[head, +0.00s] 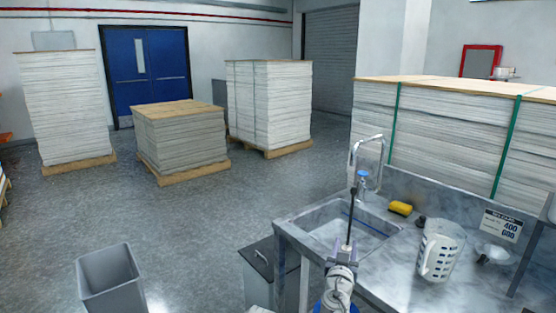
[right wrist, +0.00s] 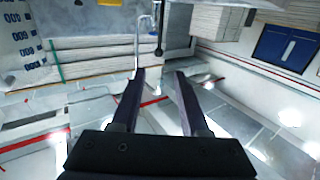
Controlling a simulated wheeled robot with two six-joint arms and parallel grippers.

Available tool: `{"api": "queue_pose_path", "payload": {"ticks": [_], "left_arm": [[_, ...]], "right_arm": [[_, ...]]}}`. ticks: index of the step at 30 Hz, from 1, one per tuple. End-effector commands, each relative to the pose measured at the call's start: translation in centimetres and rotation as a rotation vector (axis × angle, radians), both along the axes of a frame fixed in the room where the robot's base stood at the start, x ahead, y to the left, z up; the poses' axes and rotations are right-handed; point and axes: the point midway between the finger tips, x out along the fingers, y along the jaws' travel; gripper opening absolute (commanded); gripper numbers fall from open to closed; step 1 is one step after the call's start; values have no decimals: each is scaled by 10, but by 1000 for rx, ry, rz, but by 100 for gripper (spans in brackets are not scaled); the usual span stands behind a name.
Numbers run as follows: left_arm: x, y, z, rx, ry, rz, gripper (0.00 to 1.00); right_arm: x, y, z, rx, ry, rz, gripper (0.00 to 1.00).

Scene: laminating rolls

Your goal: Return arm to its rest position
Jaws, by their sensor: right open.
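My right gripper (head: 344,250) is at the bottom of the head view, in front of the steel sink (head: 335,226). Its arm comes up from the bottom edge. In the right wrist view my right gripper (right wrist: 158,73) shows two dark fingers spread apart with nothing held between them. That view is upside down, with the ceiling lights low in the picture. My left arm and gripper do not show in either view.
A thin black rod (head: 351,215) rises beyond my gripper, near the faucet (head: 352,155). A yellow sponge (head: 401,208) and a white basket (head: 441,250) are on the counter. A grey bin (head: 108,278) stands left. Paper stacks stand behind; the middle floor is clear.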

Motion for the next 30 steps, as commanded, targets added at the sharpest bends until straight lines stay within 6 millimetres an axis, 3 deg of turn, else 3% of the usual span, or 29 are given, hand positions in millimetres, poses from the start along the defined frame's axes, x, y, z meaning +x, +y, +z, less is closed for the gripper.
{"api": "queue_pose_path", "payload": {"ticks": [11,17,25,30], "left_arm": [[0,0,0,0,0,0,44],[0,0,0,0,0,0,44],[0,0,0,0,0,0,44],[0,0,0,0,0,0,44]], "right_arm": [[-13,-10,-19,-1,95,-100,45],[-29,-15,-45,-1,227,-178,45],[-76,-1,-114,-3,611,-235,45],[-137,40,-174,-22,1039,-114,45]]}}
